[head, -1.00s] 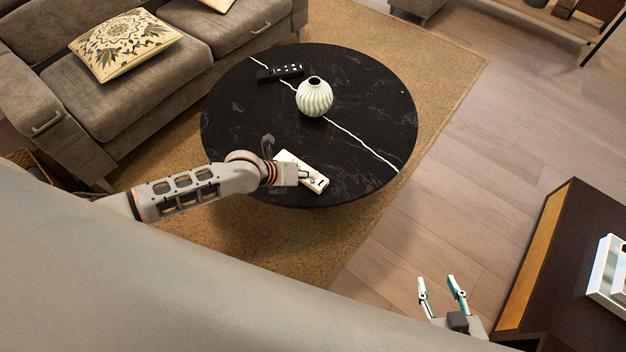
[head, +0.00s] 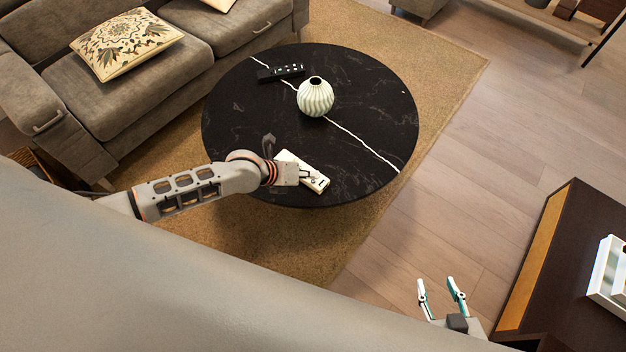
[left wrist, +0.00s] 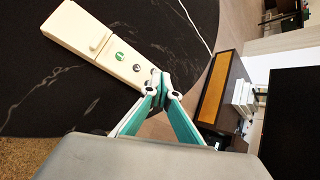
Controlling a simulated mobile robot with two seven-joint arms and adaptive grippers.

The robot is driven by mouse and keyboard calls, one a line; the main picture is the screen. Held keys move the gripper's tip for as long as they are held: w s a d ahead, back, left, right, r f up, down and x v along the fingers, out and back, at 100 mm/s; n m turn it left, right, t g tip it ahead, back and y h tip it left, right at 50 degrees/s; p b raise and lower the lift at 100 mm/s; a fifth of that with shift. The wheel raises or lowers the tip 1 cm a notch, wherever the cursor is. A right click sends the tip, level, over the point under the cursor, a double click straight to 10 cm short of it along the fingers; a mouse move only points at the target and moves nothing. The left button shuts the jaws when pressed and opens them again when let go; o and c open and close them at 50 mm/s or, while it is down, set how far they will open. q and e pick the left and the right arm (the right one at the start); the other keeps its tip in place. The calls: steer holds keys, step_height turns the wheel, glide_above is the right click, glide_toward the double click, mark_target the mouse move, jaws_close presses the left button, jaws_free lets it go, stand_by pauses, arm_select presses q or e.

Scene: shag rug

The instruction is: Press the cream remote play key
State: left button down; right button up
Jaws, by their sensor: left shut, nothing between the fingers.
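The cream remote (head: 318,184) lies on the black round table (head: 235,125) near its front edge. In the left wrist view the cream remote (left wrist: 85,37) shows a green round key (left wrist: 118,57) and a dark round key (left wrist: 137,69) near its right end. My left gripper (head: 311,177) is over the remote in the head view. In the left wrist view its closed fingertips (left wrist: 162,80) are at the remote's right end, hiding part of it. I cannot tell whether they touch it. My right gripper (head: 441,283) is open and empty, away from the table.
A black remote (head: 281,73) and a pale ribbed vase (head: 315,97) stand farther back on the table. A grey sofa (head: 130,85) is behind left. A dark cabinet (head: 570,270) with a white tray (head: 603,270) is at right. The floor between is clear.

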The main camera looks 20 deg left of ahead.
mark_target(311, 182)
arm_select(q)
steer(key=shift+f, duration=0.1)
arm_select(e)
steer(key=shift+f, duration=0.1)
arm_select(q)
steer(key=shift+f+b, duration=0.3)
steer(key=shift+f, duration=0.05)
arm_select(e)
steer(key=shift+s+f, duration=0.25)
steer(key=shift+f, duration=0.2)
arm_select(q)
steer(key=shift+f, duration=0.35)
arm_select(e)
steer(key=shift+s+f, duration=0.2)
steer(key=shift+f, duration=0.15)
arm_select(q)
steer(key=shift+r, duration=0.15)
arm_select(e)
steer(key=shift+w+r, duration=0.1)
steer(key=shift+r, duration=0.05)
arm_select(q)
steer(key=shift+r, duration=0.65)
arm_select(e)
steer(key=shift+w+r, duration=0.35)
steer(key=shift+r, duration=0.4)
arm_select(q)
steer(key=shift+r+p, duration=0.1)
steer(key=shift+p, duration=0.25)
arm_select(e)
steer(key=shift+w+r, duration=0.1)
